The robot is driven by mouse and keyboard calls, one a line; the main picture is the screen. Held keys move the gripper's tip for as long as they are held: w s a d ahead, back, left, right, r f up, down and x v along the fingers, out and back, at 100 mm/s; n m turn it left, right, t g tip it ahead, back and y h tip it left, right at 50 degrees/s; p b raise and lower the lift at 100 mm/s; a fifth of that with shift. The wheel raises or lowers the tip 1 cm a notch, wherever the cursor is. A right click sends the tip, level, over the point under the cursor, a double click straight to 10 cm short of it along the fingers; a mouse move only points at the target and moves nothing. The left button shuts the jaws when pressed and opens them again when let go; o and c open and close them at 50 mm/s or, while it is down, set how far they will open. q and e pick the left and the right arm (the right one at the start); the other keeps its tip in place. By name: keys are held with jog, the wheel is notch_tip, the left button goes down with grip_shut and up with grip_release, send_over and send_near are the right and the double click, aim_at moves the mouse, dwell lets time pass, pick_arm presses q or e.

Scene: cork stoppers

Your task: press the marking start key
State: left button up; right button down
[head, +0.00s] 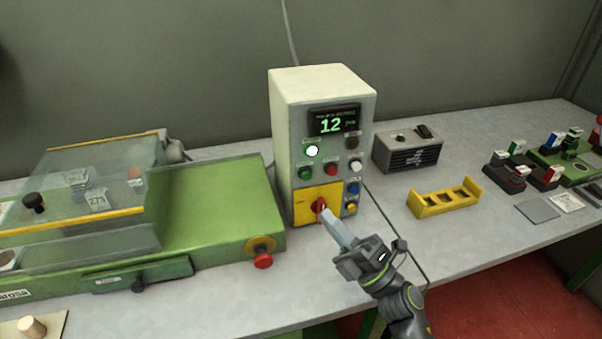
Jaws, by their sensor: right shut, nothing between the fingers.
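A cream control box (284,115) stands on the table in the middle of the head view. Its display (334,121) shows 12 in green. Below it are a white lit button with a green rim (312,151), a green button (306,173), a red button (331,170), a white button (356,166), a dark button (352,143), a blue button (352,188) and a yellow button (350,208). The labels are too small to read. My right gripper (327,215) is shut and empty, its tips at the red rotary switch (320,204) on the yellow plate; contact is unclear.
A green machine with a clear cover (100,185) and a red stop button (263,260) stands at left. A dark box (408,150), a yellow rack (444,198) and several stamps (508,175) are at right.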

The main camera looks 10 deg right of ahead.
jog(key=b, duration=0.2)
send_near(306, 176)
jog(key=w+a+r, duration=0.1)
jog(key=a+r, duration=0.3)
pick_arm(q)
jog(key=shift+s+d+f, duration=0.1)
jog(key=shift+d+f, duration=0.1)
jog(key=shift+f, duration=0.4)
jog(key=shift+s+d+f, duration=0.1)
jog(key=shift+d+f, duration=0.05)
jog(key=shift+f, duration=0.45)
pick_arm(e)
jog(key=shift+w+d, duration=0.1)
jog(key=shift+w, duration=0.75)
jog(key=shift+w, duration=0.4)
